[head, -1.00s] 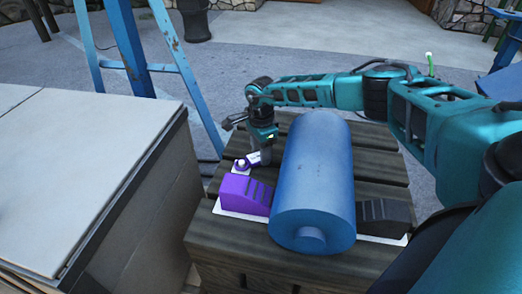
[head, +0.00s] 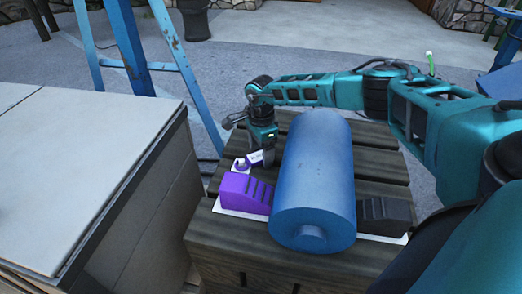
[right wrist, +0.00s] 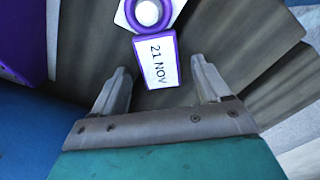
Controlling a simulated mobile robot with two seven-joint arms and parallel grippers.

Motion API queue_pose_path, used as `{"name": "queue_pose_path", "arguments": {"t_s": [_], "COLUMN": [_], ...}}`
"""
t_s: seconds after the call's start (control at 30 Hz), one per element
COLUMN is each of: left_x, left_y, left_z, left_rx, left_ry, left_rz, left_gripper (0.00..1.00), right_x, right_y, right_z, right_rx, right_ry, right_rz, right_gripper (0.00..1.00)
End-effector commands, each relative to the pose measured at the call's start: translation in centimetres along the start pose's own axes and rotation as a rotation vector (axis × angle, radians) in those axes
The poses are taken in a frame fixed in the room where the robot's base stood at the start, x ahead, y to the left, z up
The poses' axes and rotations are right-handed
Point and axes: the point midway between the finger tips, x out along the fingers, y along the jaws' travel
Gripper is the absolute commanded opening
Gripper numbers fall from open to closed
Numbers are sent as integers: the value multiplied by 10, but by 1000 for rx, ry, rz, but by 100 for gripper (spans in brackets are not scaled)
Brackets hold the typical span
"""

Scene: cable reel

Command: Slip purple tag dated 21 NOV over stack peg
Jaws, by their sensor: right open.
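The purple tag (right wrist: 158,61) has a white label reading 21 NOV. In the right wrist view its purple ring encircles the round white top of the stack peg (right wrist: 148,13). The tag (head: 256,158) and peg (head: 240,163) also show in the head view, left of the blue reel. My right gripper (right wrist: 158,88) is open, its two fingers apart on either side of the tag's label end, touching nothing that I can see. In the head view this gripper (head: 267,157) points down beside the tag. How far down the peg the ring sits is hard to tell. My left gripper is not in view.
A blue cylindrical reel (head: 314,175) lies close on the gripper's right, between a purple wedge block (head: 243,193) and a dark wedge block (head: 385,213). All are on a wooden slatted crate (head: 380,165). A blue ladder (head: 180,65) stands behind left, beside a large pale-topped box (head: 80,160).

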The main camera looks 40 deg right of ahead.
Motion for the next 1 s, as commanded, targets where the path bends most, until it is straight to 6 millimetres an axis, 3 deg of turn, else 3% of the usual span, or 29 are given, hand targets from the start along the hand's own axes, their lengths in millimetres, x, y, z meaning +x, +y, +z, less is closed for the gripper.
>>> {"name": "queue_pose_path", "arguments": {"t_s": [0.23, 0.5, 0.63, 1.0], "left_x": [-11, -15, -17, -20], "left_y": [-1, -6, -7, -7], "left_z": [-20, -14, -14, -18], "left_rx": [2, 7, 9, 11], "left_ry": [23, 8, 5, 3], "left_rz": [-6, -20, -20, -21], "left_gripper": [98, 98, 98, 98], "right_x": [-57, -108, -121, -133], "right_y": [-1, -1, -1, 0], "right_z": [0, 0, 0, 0], "right_rx": [-1, 1, 1, 1], "right_ry": [-2, -1, -1, -1], "right_rz": [-6, -5, -3, -2], "right_gripper": [76, 76, 76, 76]}}
